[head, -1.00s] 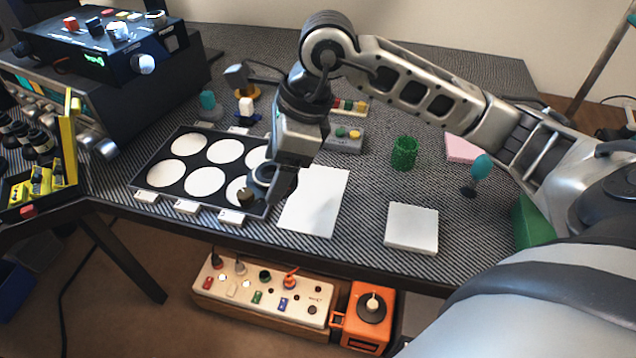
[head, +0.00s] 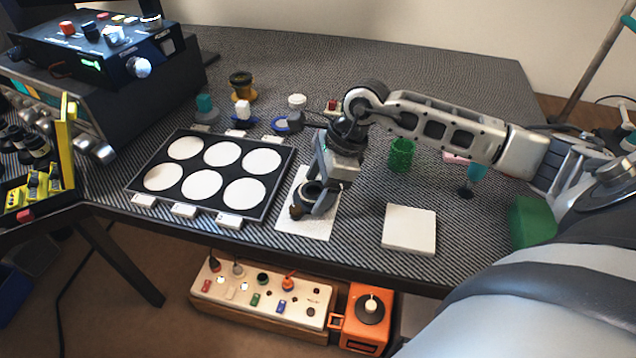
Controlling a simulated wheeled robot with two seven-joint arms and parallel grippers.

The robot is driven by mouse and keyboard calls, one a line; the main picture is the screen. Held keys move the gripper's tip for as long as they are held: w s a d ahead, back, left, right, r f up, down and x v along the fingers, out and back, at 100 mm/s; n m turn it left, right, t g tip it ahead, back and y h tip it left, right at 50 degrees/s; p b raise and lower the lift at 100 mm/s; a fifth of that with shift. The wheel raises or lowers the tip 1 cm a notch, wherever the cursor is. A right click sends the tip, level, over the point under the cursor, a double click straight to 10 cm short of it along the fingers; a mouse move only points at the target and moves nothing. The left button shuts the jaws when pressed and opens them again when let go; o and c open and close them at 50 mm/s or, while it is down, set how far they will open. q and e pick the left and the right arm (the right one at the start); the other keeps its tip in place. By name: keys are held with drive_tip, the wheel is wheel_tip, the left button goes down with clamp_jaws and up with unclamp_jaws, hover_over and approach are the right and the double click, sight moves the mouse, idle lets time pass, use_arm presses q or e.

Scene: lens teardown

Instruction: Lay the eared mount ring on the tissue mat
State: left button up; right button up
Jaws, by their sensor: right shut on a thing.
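My right gripper (head: 314,204) is shut on a dark ring, the mount ring (head: 302,196). The ring is partly hidden by the fingers, and its ears are too small to make out clearly. The gripper and ring are over the thin white sheet that looks like the tissue mat (head: 312,228). I cannot tell whether the ring touches the sheet or is just above it. My left gripper is not in view.
A black tray (head: 212,172) with several white round places lies left of the sheet. A thick white square pad (head: 409,229) lies to the right. A green cup (head: 402,154) stands behind. Small coloured items stand behind the tray. The table's front edge is close.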

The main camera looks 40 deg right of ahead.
drive_tip(key=shift+f, duration=0.15)
drive_tip(key=o, duration=1)
drive_tip(key=shift+r, duration=0.2)
drive_tip(key=shift+d+r, duration=0.1)
drive_tip(key=shift+r, duration=0.15)
drive_tip(key=v, duration=1.1)
drive_tip(key=shift+r, duration=0.25)
drive_tip(key=shift+s+d, duration=0.1)
